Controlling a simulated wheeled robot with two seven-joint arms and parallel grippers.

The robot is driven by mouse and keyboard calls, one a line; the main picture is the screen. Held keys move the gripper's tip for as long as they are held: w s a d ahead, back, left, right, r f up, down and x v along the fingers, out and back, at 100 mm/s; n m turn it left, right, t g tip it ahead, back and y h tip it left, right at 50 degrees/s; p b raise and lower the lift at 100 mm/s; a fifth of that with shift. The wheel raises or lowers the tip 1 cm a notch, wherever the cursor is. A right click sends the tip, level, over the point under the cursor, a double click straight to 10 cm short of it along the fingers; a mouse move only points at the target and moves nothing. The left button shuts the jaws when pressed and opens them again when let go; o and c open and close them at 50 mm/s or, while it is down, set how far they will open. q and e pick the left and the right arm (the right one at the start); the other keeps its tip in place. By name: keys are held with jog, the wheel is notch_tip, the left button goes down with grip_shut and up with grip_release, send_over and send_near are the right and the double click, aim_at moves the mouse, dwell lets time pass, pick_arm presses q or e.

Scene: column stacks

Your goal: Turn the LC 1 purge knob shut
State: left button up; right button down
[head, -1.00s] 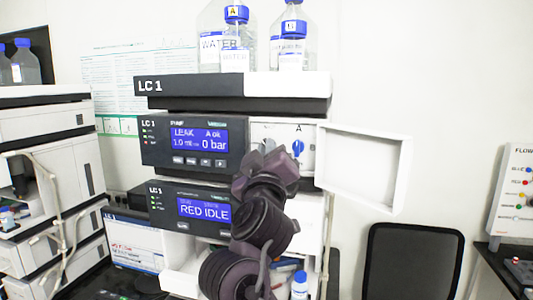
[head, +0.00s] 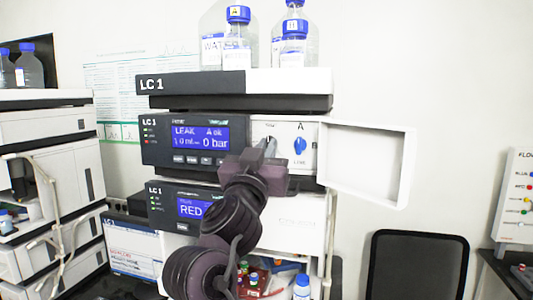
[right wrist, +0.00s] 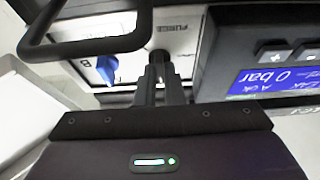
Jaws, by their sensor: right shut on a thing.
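The LC 1 pump module (head: 160,143) has a lit blue display reading LEAK and 0 bar, and an open front bay. The purge knob (right wrist: 160,56) is a small dark knob under its PURGE label in the right wrist view; in the head view my fingers mostly hide it. My right gripper (head: 267,149) is at the bay's left part, its narrow fingers (right wrist: 160,80) shut on the knob. How far the knob is turned cannot be seen. My left gripper is in neither current view.
A blue valve knob (head: 299,146) sits just right of the purge knob. The bay's white door (head: 405,168) stands open to the right. Solvent bottles (head: 293,45) stand on top of the stack. A lower LC 1 module (head: 160,205) is partly behind my right arm.

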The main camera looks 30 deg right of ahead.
dwell(0.4)
jog(key=c, duration=1.5)
grip_release()
jog(key=shift+c, duration=0.2)
jog(key=shift+s+a+f, duration=0.1)
jog(key=shift+a+f, duration=0.05)
jog(key=shift+a, duration=0.05)
jog(key=b+v, duration=0.4)
jog(key=v, duration=0.3)
jog(key=shift+a, duration=0.15)
jog(key=shift+s, duration=0.1)
